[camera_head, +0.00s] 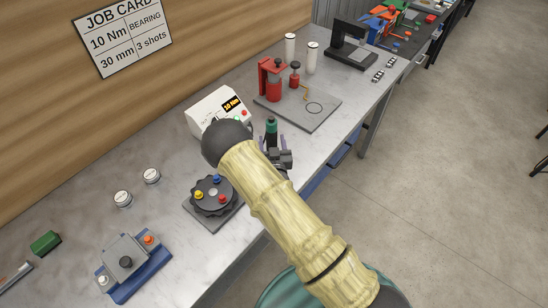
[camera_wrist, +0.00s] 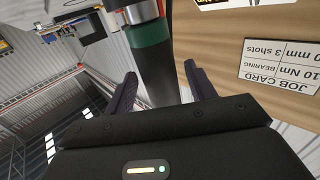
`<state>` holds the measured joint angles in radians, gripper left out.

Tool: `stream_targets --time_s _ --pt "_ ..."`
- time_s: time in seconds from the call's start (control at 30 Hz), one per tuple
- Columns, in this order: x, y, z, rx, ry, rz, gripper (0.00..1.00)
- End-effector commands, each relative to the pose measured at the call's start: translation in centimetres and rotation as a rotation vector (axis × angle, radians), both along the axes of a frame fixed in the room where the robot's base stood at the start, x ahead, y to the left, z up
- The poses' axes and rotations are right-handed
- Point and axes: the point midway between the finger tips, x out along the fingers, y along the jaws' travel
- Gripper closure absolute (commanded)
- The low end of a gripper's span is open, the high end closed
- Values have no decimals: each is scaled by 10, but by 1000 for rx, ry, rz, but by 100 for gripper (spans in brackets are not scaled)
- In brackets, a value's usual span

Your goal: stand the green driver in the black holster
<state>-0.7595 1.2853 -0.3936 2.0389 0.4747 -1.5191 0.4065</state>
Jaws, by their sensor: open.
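The green driver (camera_head: 271,126) shows in the head view just beyond my wrist, roughly upright. In the wrist view the driver (camera_wrist: 149,36) is a dark cylinder with a green band and a silver collar. My gripper (camera_wrist: 160,88) is open, with a purple finger on each side of the dark shaft and narrow gaps beside it. My gripper also shows in the head view (camera_head: 275,141), partly hidden by my wrist. I cannot make out the black holster; my arm covers part of the bench there.
A white torque tester (camera_head: 217,108) stands behind my wrist. A black dial with coloured knobs (camera_head: 213,196) is at its lower left, a red press (camera_head: 272,80) on a grey plate beyond. A blue-based fixture (camera_head: 134,266) sits near left.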

Motion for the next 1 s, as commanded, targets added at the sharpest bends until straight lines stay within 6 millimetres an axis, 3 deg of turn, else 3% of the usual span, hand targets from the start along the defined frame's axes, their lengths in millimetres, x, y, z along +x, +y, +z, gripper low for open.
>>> stream_targets --time_s 0.7,1.0 --pt "-106 -13 -3 1 2 0 45" --pt "-115 -14 1 0 0 1 45"
